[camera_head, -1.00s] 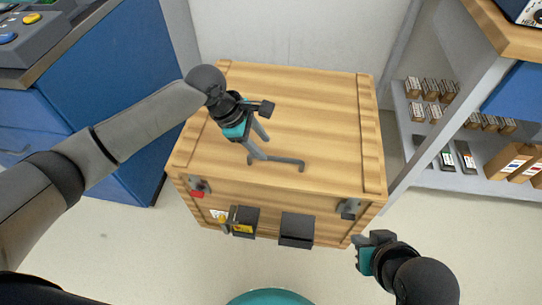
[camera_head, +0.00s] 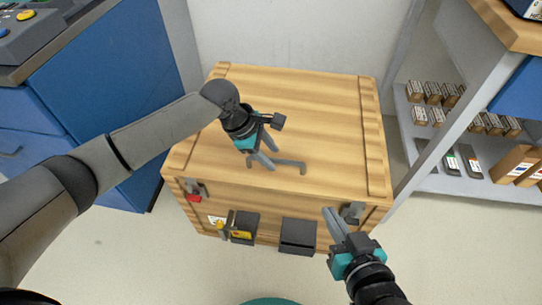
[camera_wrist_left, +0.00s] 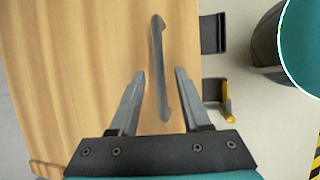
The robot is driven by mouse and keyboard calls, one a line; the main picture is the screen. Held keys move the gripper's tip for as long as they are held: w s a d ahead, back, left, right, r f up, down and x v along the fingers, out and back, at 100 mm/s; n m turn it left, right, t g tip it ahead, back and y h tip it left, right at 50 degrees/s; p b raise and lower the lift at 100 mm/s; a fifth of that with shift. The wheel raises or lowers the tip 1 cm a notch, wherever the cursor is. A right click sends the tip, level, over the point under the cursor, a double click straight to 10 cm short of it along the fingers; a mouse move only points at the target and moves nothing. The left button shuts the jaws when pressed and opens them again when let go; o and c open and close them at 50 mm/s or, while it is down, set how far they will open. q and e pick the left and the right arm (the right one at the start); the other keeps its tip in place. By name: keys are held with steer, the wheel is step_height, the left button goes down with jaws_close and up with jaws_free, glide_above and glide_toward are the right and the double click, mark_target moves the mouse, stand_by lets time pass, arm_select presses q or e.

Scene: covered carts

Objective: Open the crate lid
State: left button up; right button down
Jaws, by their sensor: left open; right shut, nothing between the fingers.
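The wooden crate (camera_head: 320,105) stands closed on the floor against the wall, its lid flat on top. A grey bar handle (camera_head: 290,163) lies on the lid near the front edge. My left gripper (camera_head: 263,165) is open above the lid at the handle's left end. In the left wrist view the handle (camera_wrist_left: 159,70) runs between and beyond the two open fingers (camera_wrist_left: 157,95). My right gripper (camera_head: 335,225) is shut and empty, its fingers close to the right front latch (camera_head: 352,211). Whether they touch the latch I cannot tell. The left front latch (camera_head: 196,186) has a red tag below it.
A blue cabinet (camera_head: 95,95) stands left, a shelf with small boxes (camera_head: 470,185) right.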

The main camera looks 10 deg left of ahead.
arm_select(q)
steer(key=shift+d+f, duration=0.15)
steer(key=shift+f, duration=0.2)
jaws_close()
stand_by(0.4)
stand_by(1.1)
